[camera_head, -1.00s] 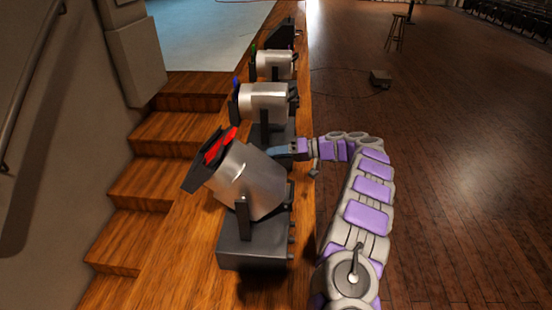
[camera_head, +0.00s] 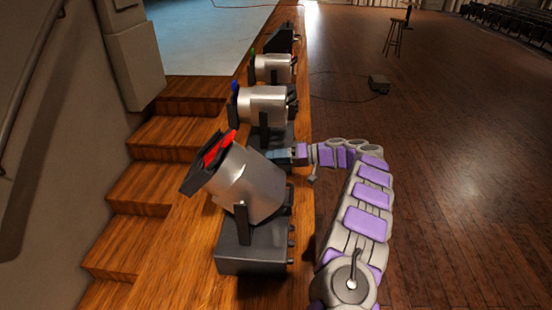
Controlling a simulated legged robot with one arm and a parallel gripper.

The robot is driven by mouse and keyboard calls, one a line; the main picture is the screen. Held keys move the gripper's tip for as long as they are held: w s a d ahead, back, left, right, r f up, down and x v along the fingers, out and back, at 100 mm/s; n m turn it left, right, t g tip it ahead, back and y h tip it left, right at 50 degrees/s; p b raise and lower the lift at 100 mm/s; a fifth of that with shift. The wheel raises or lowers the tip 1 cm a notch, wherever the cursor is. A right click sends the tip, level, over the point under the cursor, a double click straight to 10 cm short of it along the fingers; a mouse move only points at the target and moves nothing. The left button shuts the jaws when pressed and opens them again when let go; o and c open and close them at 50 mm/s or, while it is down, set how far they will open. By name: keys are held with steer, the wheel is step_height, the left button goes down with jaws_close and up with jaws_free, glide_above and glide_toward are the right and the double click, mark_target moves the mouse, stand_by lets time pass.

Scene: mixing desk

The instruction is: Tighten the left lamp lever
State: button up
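The nearest lamp (camera_head: 250,188) is a silver barrel with red and black flaps at its left end. It sits tilted in a fork bracket on a dark grey base box (camera_head: 250,246). My gripper (camera_head: 277,155) is at the far right end of this barrel, close beside it. Its tips are partly hidden by the barrel, so I cannot tell whether they touch anything or are open. No lever on this lamp can be clearly made out. A second silver lamp (camera_head: 262,106) with a blue flap stands just beyond the gripper.
A third lamp (camera_head: 272,68) and a dark lamp (camera_head: 279,40) continue along the wooden ledge (camera_head: 180,255). Wooden steps (camera_head: 150,185) descend at the left. The wooden floor (camera_head: 450,200) at the right is mostly open, with a small dark box (camera_head: 379,83) and a stool (camera_head: 395,36).

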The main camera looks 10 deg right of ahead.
steer(key=p+v, duration=0.3)
steer(key=v, duration=1.4)
steer(key=shift+d+p, duration=0.25)
steer(key=shift+p, duration=0.05)
steer(key=shift+r, duration=0.1)
